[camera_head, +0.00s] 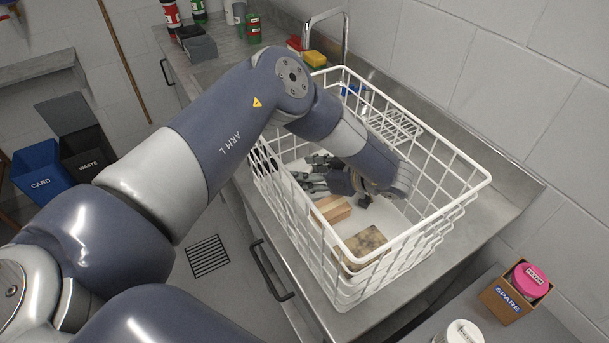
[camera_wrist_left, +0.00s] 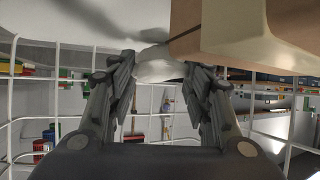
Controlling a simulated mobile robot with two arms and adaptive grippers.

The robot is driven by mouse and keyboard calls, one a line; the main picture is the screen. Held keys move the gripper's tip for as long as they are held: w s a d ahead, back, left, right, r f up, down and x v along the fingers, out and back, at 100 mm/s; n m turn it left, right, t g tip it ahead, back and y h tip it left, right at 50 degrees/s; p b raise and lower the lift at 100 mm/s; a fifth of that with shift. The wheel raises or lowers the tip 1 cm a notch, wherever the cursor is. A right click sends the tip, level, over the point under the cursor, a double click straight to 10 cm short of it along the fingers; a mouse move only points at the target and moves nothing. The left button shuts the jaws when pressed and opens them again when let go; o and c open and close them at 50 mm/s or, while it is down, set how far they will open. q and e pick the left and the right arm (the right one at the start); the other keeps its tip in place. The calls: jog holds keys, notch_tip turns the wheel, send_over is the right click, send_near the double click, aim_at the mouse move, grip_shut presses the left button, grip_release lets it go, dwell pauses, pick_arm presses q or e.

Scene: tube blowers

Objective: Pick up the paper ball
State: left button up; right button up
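My left gripper (camera_head: 314,173) reaches down inside a white wire basket (camera_head: 474,187) on the steel counter, its dark fingers low over the basket's pale floor. In the left wrist view the two fingers (camera_wrist_left: 160,66) lean inward with a gap between their tips. A pale, crumpled-looking lump, likely the paper ball (camera_wrist_left: 158,70), fills much of that gap. I cannot tell whether the fingers press on it or only stand around it. In the head view I cannot make out the ball; the gripper and arm may hide it. My right gripper is not in view.
A wooden block (camera_head: 332,209) and a brown speckled block (camera_head: 363,244) lie in the basket near the gripper. The basket's wire walls surround my wrist. A tap (camera_head: 327,17) and a yellow sponge (camera_head: 315,58) are behind. A SPARE box (camera_head: 514,298) stands at lower right.

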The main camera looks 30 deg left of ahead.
pick_arm(q)
jog(key=shift+c, duration=0.9)
jog(key=shift+r, duration=0.1)
